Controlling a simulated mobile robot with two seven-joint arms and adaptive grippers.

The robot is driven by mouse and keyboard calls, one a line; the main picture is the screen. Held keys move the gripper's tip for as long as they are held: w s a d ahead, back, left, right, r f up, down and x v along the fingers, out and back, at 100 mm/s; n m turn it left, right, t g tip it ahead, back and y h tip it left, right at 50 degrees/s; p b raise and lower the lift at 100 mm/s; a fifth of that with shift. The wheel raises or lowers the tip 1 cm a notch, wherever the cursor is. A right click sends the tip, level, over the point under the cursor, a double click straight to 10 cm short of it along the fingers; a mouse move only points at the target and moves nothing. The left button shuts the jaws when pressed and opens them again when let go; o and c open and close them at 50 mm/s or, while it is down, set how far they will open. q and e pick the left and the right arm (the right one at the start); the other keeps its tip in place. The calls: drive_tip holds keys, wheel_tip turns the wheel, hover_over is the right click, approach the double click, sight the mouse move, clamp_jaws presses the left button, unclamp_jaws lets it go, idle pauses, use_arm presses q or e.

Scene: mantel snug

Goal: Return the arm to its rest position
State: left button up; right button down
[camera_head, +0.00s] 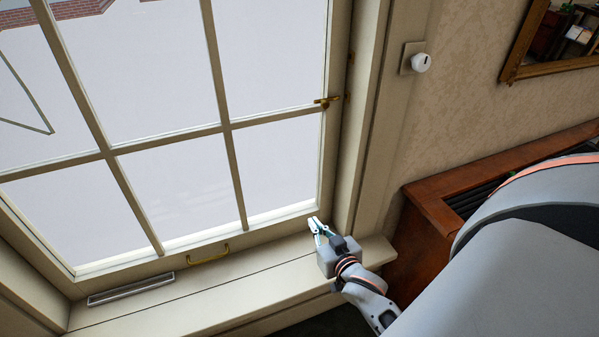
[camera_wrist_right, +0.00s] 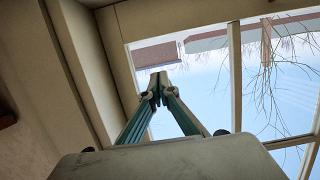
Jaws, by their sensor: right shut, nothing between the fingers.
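My right gripper (camera_head: 318,226) is in front of the lower right corner of a window, above the sill's right end. Its fingers are shut with nothing between them; their tips meet in the right wrist view (camera_wrist_right: 158,78). My right arm (camera_head: 368,290) reaches in from the lower right. The gripper stands apart from the brass window latch (camera_head: 328,101) higher on the frame. I cannot tell whether the fingertips touch the window frame. My left gripper is not in view.
The paned window (camera_head: 225,125) looks closed. A brass handle (camera_head: 208,256) is on its bottom rail. A metal vent (camera_head: 131,289) lies on the pale sill (camera_head: 250,285). A dark wooden cabinet (camera_head: 425,235) stands right of the sill. A white knob (camera_head: 421,62) and a gilt-framed mirror (camera_head: 555,68) are on the wall.

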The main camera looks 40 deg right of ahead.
use_arm(q)
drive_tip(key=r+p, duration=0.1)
drive_tip(key=p, duration=0.1)
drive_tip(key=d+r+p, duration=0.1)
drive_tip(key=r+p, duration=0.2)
drive_tip(key=p, duration=0.1)
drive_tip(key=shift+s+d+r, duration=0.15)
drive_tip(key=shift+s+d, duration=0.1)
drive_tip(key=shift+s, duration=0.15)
use_arm(e)
drive_tip(key=s+a+f+n+g+y, duration=0.2)
drive_tip(key=s+a+n+y, duration=0.1)
drive_tip(key=s+a, duration=0.6)
drive_tip(key=s+a+f+n+g+y, duration=0.2)
drive_tip(key=s+a+f+n+y, duration=0.1)
drive_tip(key=s+a, duration=0.5)
drive_tip(key=a+n, duration=0.1)
drive_tip(key=a, duration=0.2)
drive_tip(key=shift+s+a+f+n+y, duration=0.2)
drive_tip(key=shift+s+a+n+y, duration=0.1)
drive_tip(key=shift+s+y, duration=0.1)
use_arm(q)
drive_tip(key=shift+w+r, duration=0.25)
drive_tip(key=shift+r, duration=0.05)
